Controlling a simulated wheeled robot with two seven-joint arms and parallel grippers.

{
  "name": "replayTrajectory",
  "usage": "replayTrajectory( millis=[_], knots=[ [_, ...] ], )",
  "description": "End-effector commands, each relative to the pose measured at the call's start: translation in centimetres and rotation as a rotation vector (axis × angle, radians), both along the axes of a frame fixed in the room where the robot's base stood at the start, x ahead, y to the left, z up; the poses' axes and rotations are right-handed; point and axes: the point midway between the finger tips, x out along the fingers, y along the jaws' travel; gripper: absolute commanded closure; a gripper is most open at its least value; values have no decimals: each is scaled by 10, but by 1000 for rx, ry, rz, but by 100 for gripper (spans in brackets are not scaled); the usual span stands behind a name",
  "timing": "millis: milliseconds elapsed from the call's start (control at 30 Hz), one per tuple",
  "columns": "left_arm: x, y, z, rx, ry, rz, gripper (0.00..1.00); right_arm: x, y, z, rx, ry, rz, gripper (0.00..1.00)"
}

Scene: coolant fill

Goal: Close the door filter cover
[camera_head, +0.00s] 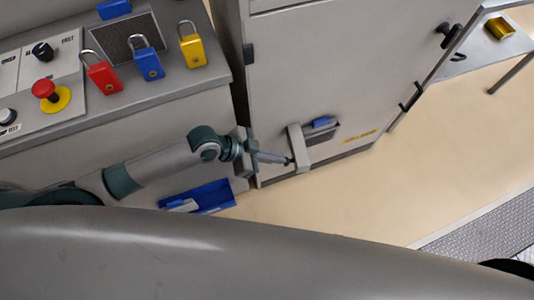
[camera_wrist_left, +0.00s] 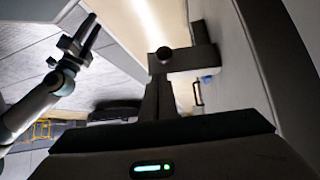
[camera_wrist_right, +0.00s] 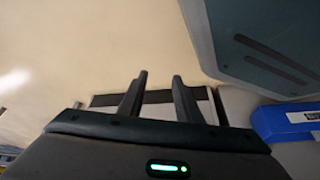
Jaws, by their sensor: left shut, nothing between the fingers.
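The filter cover (camera_head: 298,148) is a light grey flap low on the cabinet door (camera_head: 340,65). It stands swung out from the door, left of the dark filter opening (camera_head: 324,134) with a blue piece (camera_head: 320,122) at its top. My left gripper (camera_head: 290,161) is shut and empty, its tips at the cover's left side; I cannot tell if they touch. In the left wrist view the shut fingers (camera_wrist_left: 162,56) lie close against the cover (camera_wrist_left: 192,58). My right gripper (camera_wrist_right: 159,77) is open and empty; it also shows in the left wrist view (camera_wrist_left: 88,35).
A blue bin (camera_head: 208,196) sits below the bench, left of the door. Red, blue and yellow padlocks (camera_head: 103,76) and a red stop button (camera_head: 45,90) are on the bench panel. A side table (camera_head: 480,48) stands at the right. The floor (camera_head: 350,200) before the door is clear.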

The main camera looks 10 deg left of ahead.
Motion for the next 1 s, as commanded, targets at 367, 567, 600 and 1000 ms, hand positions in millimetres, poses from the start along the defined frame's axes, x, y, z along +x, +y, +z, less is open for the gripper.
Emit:
replayTrajectory(
  millis=[367,567,600,1000],
  knots=[
    [11,-29,-27,0,-1,0,100,4,4,2,7,-19,1,69],
    [12,-30,-29,0,-1,0,100,8,5,3,7,-23,1,69],
    [12,-30,-29,0,-1,0,100,9,5,3,7,-24,2,69],
    [11,-31,-28,0,0,15,100,11,6,8,9,-37,3,69]
  ],
)
